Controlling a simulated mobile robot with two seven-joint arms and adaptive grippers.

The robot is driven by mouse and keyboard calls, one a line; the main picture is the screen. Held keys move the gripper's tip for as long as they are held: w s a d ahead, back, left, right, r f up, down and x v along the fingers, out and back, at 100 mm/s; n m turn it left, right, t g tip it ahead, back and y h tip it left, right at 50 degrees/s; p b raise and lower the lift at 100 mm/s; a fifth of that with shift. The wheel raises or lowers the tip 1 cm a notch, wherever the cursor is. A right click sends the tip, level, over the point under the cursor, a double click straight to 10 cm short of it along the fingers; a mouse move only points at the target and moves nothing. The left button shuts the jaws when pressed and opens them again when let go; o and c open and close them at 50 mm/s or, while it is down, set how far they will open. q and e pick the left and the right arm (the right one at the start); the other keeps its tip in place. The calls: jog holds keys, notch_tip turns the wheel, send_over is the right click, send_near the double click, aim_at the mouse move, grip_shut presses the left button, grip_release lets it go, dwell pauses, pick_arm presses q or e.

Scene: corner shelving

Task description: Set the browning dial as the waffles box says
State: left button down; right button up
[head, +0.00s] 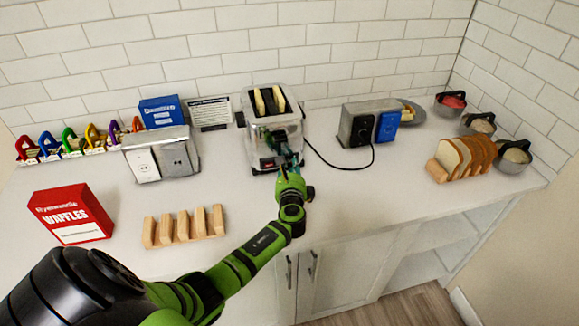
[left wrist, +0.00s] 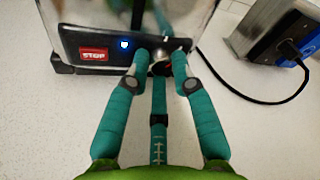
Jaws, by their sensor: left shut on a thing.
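The toaster (head: 262,128) stands against the back wall with two slices (head: 268,101) in its top slots. My left gripper (head: 284,160) is at the toaster's front, at the right end of its lower panel. In the left wrist view, my left gripper's teal fingers (left wrist: 161,60) are shut on the browning dial (left wrist: 160,69), one on each side. The dial is mostly hidden, and its setting cannot be read. A red STOP label (left wrist: 93,54) and a blue-lit button (left wrist: 124,44) sit left of it. The red waffles box (head: 72,213) stands at left; its small print is unreadable. My right gripper is out of view.
An empty wooden rack (head: 184,228) lies on the counter in front. Metal outlet boxes stand left (head: 160,152) and right (head: 357,123) of the toaster. A black cord (head: 345,168) runs to the right one. A bread rack (head: 464,162) and bowls are at far right.

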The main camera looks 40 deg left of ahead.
pick_arm(q)
jog(key=shift+d+f, duration=0.1)
jog(key=c, duration=1.1)
grip_release()
jog(key=shift+o, duration=0.2)
jog(key=v, duration=1.2)
